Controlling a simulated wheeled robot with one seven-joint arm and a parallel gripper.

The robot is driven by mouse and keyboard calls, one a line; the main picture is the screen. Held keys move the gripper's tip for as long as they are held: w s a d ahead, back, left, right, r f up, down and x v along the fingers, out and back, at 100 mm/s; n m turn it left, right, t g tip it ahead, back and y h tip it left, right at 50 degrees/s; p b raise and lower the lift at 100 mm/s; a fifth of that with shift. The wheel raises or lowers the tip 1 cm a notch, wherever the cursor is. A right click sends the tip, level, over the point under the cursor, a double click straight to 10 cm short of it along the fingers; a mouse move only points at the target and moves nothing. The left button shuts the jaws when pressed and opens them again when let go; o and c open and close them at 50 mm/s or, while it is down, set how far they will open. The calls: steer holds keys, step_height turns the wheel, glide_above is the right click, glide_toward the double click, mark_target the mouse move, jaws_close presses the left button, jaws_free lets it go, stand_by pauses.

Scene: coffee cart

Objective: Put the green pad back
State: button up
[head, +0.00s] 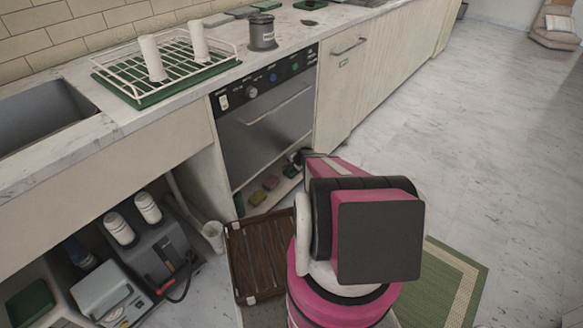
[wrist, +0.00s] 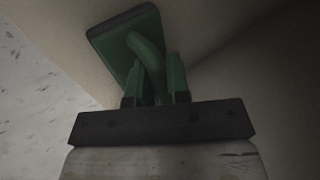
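The green pad (wrist: 112,42) is a dark green rectangle with a curved green handle in the wrist view. My gripper (wrist: 160,82) has its two fingers on either side of the lower end of that handle and appears shut on it; the contact itself is dark. The pad lies tilted, close to a beige surface. In the head view my gripper (head: 296,157) is low in front of the dishwasher's right side, largely hidden by my arm. A small dark green patch beside it may be the pad.
An olive pad (head: 257,197) and a pinkish pad (head: 270,183) lie on the low ledge under the dishwasher (head: 265,120), with a dark green piece (head: 240,204) at its left end. A brown slatted crate (head: 262,255) stands on the floor left of my arm.

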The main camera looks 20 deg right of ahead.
steer(key=o, duration=0.4)
steer(key=shift+c, duration=0.2)
steer(key=shift+r, duration=0.1)
steer(key=v, duration=1.2)
steer(key=shift+s+d, duration=0.1)
